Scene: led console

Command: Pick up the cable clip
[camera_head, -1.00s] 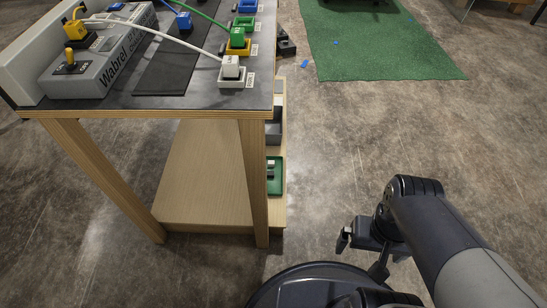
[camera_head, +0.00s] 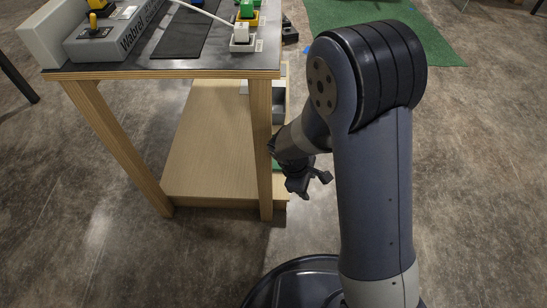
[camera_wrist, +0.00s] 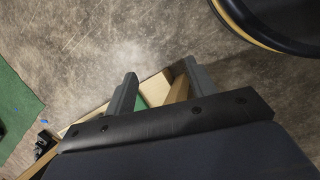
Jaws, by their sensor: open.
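I cannot make out the cable clip in either view; my arm and gripper hide part of the lower shelf. My gripper (camera_head: 310,184) is open and empty in the head view, in front of the shelf's right edge, beside the table's front right leg. In the wrist view its two fingers (camera_wrist: 160,76) are apart. A sliver of the green tray (camera_wrist: 142,102) shows between them, near the wooden shelf edge. In the head view only a thin green strip of that tray (camera_head: 277,165) shows behind the gripper; its contents are hidden.
The table (camera_head: 160,73) carries the grey console box (camera_head: 115,38) and coloured connector sockets. Its front right leg (camera_head: 261,150) stands close to my gripper. A grey bin (camera_head: 278,103) sits farther back on the lower shelf (camera_head: 210,150). Floor to the right is clear, with a green mat (camera_head: 440,45) beyond.

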